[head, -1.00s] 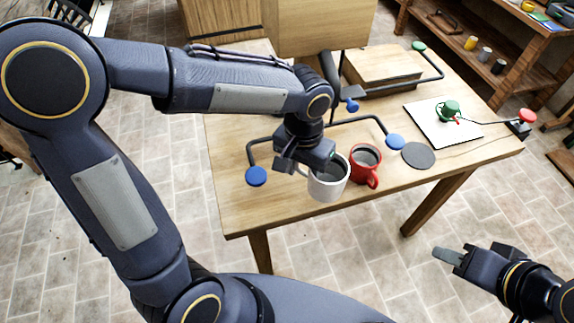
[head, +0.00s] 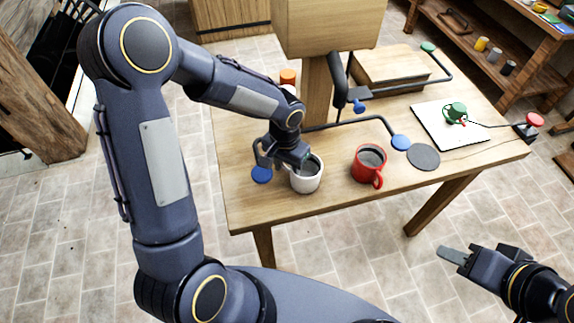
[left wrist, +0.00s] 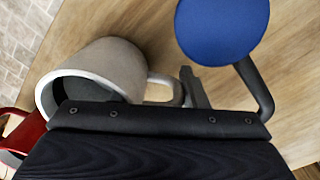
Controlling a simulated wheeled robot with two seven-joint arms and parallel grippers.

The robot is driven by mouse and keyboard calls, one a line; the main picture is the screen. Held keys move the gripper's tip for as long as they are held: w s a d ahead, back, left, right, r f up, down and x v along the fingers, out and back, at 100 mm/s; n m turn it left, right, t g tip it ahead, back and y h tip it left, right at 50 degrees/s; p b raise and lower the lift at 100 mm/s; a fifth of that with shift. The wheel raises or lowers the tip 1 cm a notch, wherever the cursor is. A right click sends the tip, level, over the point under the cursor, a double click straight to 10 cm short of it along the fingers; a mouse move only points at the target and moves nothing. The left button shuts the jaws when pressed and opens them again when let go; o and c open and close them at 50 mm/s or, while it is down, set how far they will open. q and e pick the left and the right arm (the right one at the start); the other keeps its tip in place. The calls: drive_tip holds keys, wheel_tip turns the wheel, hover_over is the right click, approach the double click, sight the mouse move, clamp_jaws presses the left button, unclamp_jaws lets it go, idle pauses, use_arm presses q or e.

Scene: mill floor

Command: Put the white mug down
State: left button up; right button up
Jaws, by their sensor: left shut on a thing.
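The white mug (head: 307,180) is near the front edge of the wooden table in the head view, upright, with something dark inside. I cannot tell whether its base touches the wood. In the left wrist view the mug (left wrist: 105,65) is at the left, with its handle (left wrist: 165,90) at the jaw. My left gripper (head: 292,158) is shut on the handle, left of the mug's body. My right gripper (head: 465,255) hangs off the table's front right, holding nothing that I can see; its finger gap is unclear.
A red mug (head: 369,165) stands to the right, with a dark grey disc (head: 423,157) beyond it. A blue knob (head: 262,175) on a bent black bar is close left of my left gripper.

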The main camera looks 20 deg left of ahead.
use_arm(q)
drive_tip(key=shift+f, duration=0.15)
drive_tip(key=o, duration=1.2)
